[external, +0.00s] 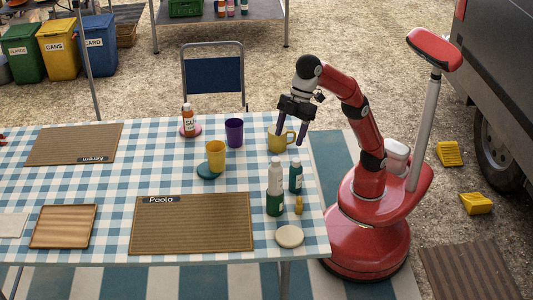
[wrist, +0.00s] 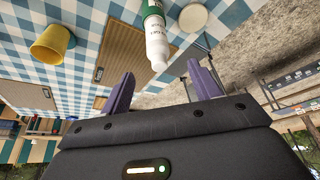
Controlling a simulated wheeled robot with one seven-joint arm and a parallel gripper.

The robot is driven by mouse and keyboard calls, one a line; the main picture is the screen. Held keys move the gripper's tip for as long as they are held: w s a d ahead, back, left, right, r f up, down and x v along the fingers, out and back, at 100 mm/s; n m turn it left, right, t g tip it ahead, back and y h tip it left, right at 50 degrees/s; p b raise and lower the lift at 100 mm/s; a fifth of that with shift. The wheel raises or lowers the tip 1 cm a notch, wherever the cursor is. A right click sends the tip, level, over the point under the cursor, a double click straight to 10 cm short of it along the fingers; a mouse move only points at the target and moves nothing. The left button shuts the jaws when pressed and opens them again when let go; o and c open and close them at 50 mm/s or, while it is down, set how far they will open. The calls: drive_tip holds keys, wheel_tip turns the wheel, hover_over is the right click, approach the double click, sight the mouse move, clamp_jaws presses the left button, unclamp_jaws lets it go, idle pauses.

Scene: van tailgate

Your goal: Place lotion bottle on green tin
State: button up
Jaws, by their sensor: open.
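The white lotion bottle (external: 275,178) stands upright on the green tin (external: 275,205), near the right end of the table. In the wrist view the lotion bottle (wrist: 157,42) points its top toward my gripper, with the green tin (wrist: 150,8) partly cut off at the frame's top edge. My gripper (external: 291,137) is open and empty, above the table and behind the bottle in the external view. In the wrist view its two purple fingers (wrist: 163,86) are spread wide, apart from the bottle.
A white disc (external: 289,236) lies in front. A brown placemat (external: 190,225) lies left. Cups stand farther left.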

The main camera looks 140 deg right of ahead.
drive_tip(key=s+a+f, duration=0.2)
drive_tip(key=s+f, duration=0.3)
drive_tip(key=s, duration=0.3)
drive_tip(key=s+a+f, duration=0.2)
drive_tip(key=s+f, duration=0.3)
drive_tip(key=s, duration=0.2)
drive_tip(key=s+a+f, duration=0.1)
drive_tip(key=s+f, duration=0.6)
drive_tip(key=f, duration=0.2)
drive_tip(key=s+f+t, duration=0.1)
drive_tip(key=s+f, duration=0.6)
drive_tip(key=f, duration=0.2)
drive_tip(key=shift+s+a+f, duration=0.2)
drive_tip(key=shift+a+f, duration=0.15)
